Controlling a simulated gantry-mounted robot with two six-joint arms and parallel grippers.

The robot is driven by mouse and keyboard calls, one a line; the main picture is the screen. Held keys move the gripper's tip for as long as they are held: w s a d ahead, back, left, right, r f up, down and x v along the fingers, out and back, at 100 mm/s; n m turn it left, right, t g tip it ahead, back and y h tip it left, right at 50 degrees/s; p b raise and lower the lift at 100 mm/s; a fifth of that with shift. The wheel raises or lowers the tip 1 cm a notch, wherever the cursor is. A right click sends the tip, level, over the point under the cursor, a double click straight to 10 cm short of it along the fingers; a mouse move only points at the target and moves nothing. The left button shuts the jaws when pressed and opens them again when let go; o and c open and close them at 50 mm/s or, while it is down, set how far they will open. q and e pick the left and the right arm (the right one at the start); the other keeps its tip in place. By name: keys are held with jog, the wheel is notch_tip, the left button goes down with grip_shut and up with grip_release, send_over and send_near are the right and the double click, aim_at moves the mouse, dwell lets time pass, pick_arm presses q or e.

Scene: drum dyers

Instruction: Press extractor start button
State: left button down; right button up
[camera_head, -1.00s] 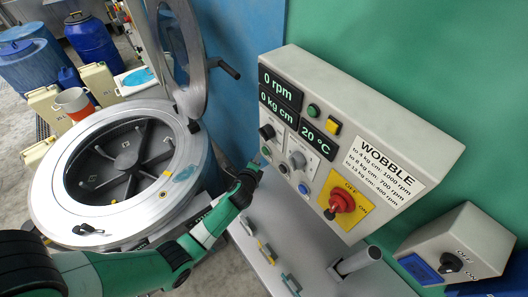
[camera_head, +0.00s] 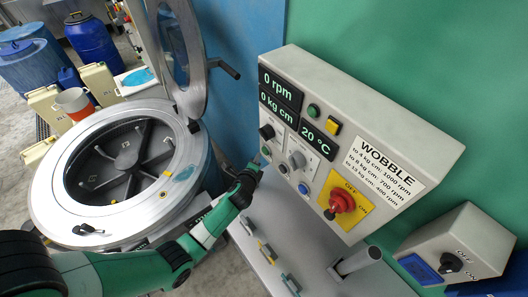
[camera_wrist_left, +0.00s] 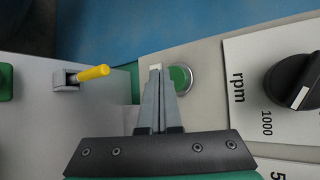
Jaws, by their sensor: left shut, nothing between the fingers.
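My left gripper (camera_head: 257,164) is shut and empty, with its fingertips at the lower left edge of the grey control panel (camera_head: 400,141). A round green button (camera_head: 266,151) sits on the panel's left edge, close to the fingertips. In the left wrist view the shut fingers (camera_wrist_left: 160,75) overlap the left side of the green button (camera_wrist_left: 181,79). I cannot tell whether they touch it. The panel displays (camera_head: 279,84) read 0 rpm, 0 kg cm and 20 °C. My right gripper is not in view.
The open drum (camera_head: 60,195) stands left. A yellow-tipped lever (camera_wrist_left: 93,74) lies left of the fingers.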

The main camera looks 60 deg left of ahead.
pick_arm(q)
jog(key=shift+w, duration=0.1)
dwell(0.4)
jog(key=shift+w, duration=0.35)
jog(key=shift+w+a+b, duration=0.1)
jog(key=shift+w+b, duration=0.3)
jog(key=shift+b, duration=0.1)
dwell(0.5)
jog(key=shift+s, duration=0.1)
jog(key=shift+s+p, duration=0.65)
jog(key=shift+s, duration=0.05)
